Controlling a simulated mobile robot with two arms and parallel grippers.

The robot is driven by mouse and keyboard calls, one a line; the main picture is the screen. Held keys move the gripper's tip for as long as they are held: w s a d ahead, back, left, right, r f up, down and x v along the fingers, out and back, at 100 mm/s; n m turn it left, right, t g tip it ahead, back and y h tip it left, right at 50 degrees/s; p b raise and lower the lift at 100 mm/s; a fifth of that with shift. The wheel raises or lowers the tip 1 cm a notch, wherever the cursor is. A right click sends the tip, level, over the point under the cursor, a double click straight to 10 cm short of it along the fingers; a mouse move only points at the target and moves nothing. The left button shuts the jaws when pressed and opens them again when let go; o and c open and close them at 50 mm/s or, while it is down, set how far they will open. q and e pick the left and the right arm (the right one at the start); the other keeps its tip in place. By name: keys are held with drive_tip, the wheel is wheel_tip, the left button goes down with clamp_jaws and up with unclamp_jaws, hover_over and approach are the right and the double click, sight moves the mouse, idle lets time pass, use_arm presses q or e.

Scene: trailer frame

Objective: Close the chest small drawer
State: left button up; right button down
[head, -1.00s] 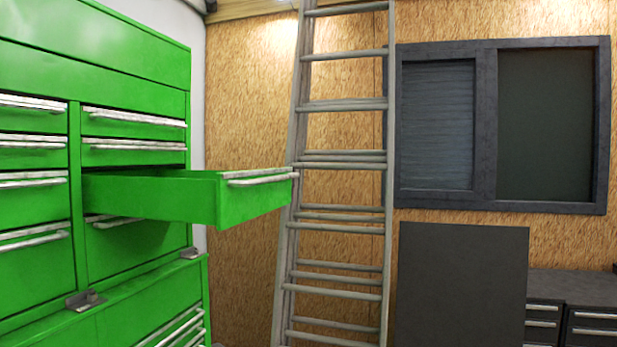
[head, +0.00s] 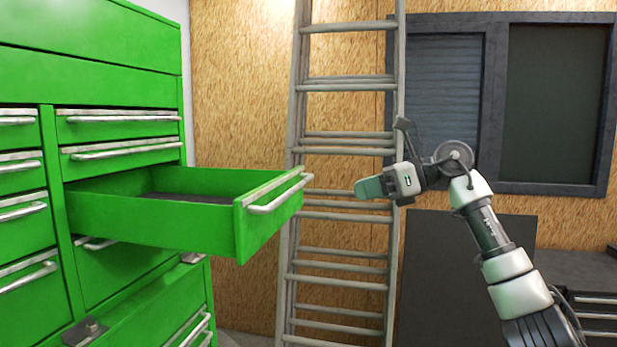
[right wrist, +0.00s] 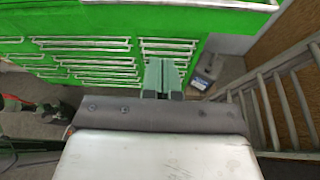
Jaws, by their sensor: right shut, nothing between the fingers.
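The green chest (head: 100,55) stands at the left of the head view. Its small drawer (head: 170,222) is pulled far out, with a silver bar handle (head: 280,193) on its front. My right gripper (head: 362,188) is shut and empty, to the right of the drawer front and apart from it, at about handle height. In the right wrist view the shut green fingers (right wrist: 162,78) point toward the chest, and a strip of green with a silver handle shows at the top edge.
A metal ladder (head: 345,240) leans on the wood-panelled wall behind the drawer. A dark-framed window (head: 500,100) and a dark panel (head: 425,270) are at the right. Other chest drawers (head: 120,125) around the open one look shut. Free air lies between gripper and drawer.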

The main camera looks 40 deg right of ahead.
drive_tip(key=w+a+f+h+p, duration=0.1)
drive_tip(key=w+a+p, duration=0.4)
drive_tip(key=w+a, duration=0.2)
drive_tip(key=shift+w+a, duration=0.35)
drive_tip(key=shift+w, duration=0.4)
drive_tip(key=shift+n, duration=0.3)
